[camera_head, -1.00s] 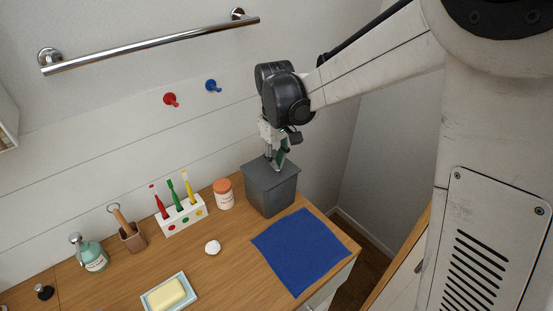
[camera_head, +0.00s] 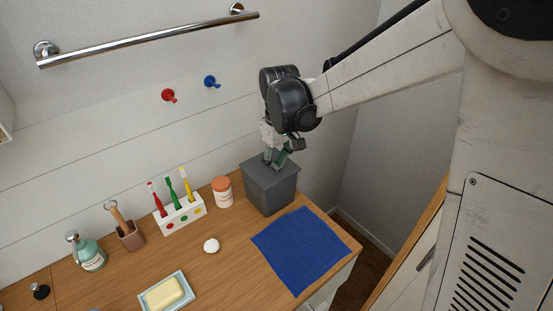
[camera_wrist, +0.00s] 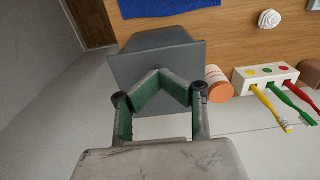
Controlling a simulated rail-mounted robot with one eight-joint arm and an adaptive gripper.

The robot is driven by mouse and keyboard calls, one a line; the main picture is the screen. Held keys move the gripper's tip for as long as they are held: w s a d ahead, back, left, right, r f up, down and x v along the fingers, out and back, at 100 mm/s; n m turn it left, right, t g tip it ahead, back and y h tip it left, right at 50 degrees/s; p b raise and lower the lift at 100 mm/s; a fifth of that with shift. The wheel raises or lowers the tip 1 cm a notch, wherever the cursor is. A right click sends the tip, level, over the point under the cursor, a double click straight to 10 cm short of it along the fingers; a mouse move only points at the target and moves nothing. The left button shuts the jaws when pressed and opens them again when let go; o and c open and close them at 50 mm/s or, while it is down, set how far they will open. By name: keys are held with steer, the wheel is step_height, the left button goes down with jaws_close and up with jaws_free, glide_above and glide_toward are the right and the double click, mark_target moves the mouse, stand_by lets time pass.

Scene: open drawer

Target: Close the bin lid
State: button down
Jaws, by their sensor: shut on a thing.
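The grey bin (camera_head: 275,195) stands at the back right of the wooden counter, by the wall. Its grey lid (camera_head: 258,170) lies across the top and looks flat on the rim; I see no clear gap. The lid also shows in the wrist view (camera_wrist: 130,75). My gripper (camera_head: 277,160) is right above the lid, tilted, with its fingertips at the lid's top. In the wrist view my gripper (camera_wrist: 161,76) has its two green-sided fingers together at the lid. The exact part they hold is hidden between the tips.
A blue cloth (camera_head: 300,248) lies in front of the bin. An orange-capped jar (camera_head: 222,192) stands left of it, beside a toothbrush holder (camera_head: 182,215). A white ball-like item (camera_head: 211,245) and a soap dish (camera_head: 167,293) are nearer. A towel bar (camera_head: 150,38) is on the wall.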

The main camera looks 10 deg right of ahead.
step_height(320, 180, up, 14)
steer(key=p, duration=0.2)
steer(key=s+d+f+m+t+b, duration=0.2)
steer(key=s+d, duration=0.4)
steer(key=s, duration=0.5)
steer(key=s+d+f+m+t+b, duration=0.3)
steer(key=s+d, duration=0.4)
steer(key=s, duration=0.4)
steer(key=shift+f+m+t, duration=0.7)
steer(key=shift+f+t, duration=0.1)
steer(key=shift+f, duration=0.25)
